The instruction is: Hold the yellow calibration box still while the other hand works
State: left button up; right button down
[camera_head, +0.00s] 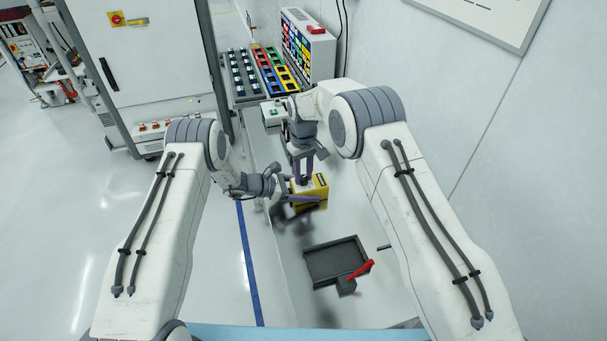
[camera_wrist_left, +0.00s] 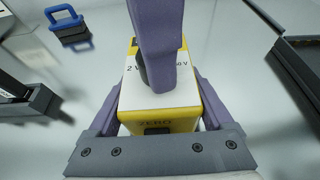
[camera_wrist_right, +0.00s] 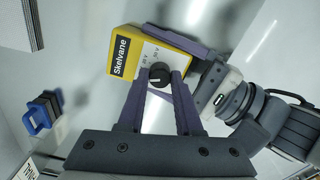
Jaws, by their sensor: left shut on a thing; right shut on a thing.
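The yellow calibration box (camera_head: 322,182) stands on the light bench, with a white top face and a black knob (camera_wrist_right: 159,76). It also shows in the left wrist view (camera_wrist_left: 158,120) and the right wrist view (camera_wrist_right: 125,52), where its side reads "Skelvane". My left gripper (camera_head: 300,197) is shut on the box, one finger along each side. My right gripper (camera_head: 303,176) comes from above and is shut on the knob. In the left wrist view a right finger (camera_wrist_left: 160,45) hides the knob and part of the top.
A dark tray (camera_head: 312,272) lies nearer on the bench, with a red-handled item (camera_head: 360,270) at its edge. A blue-handled block (camera_wrist_left: 68,22) stands near the box. Colored racks (camera_head: 275,72) and a small white box (camera_head: 272,113) are farther back. The wall is to the right.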

aim_at(304, 177)
jog(key=shift+m, duration=0.3)
jog(key=shift+w, duration=0.1)
jog(key=c, duration=0.6)
grip_release()
notch_tip(304, 177, up, 12)
jog(key=shift+r, duration=0.1)
